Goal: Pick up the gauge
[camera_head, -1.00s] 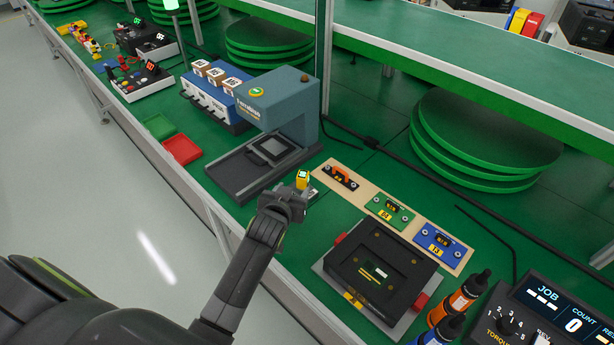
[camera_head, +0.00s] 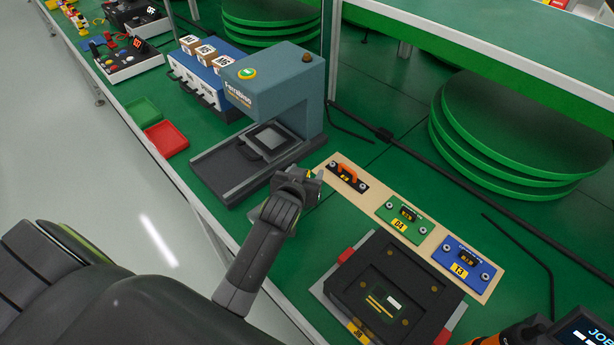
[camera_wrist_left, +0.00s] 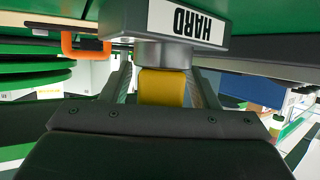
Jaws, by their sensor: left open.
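The gauge shows in the left wrist view as a yellow body (camera_wrist_left: 165,88) on a grey metal cylinder (camera_wrist_left: 163,54). The cylinder meets a block with a white label reading HARD (camera_wrist_left: 185,20), upside down in this view. My left gripper (camera_wrist_left: 163,78) is open, with one finger on each side of the yellow body; contact cannot be told. In the head view my left gripper (camera_head: 308,182) is low over the bench's front part and hides nearly all of the gauge. My right gripper is not in view.
A teal press machine (camera_head: 290,95) stands behind and left of the gripper. A beige board (camera_head: 420,250) with orange-handled, green and blue plates lies to the right. A black fixture (camera_head: 350,285) is nearer. Red (camera_head: 166,138) and green trays lie left.

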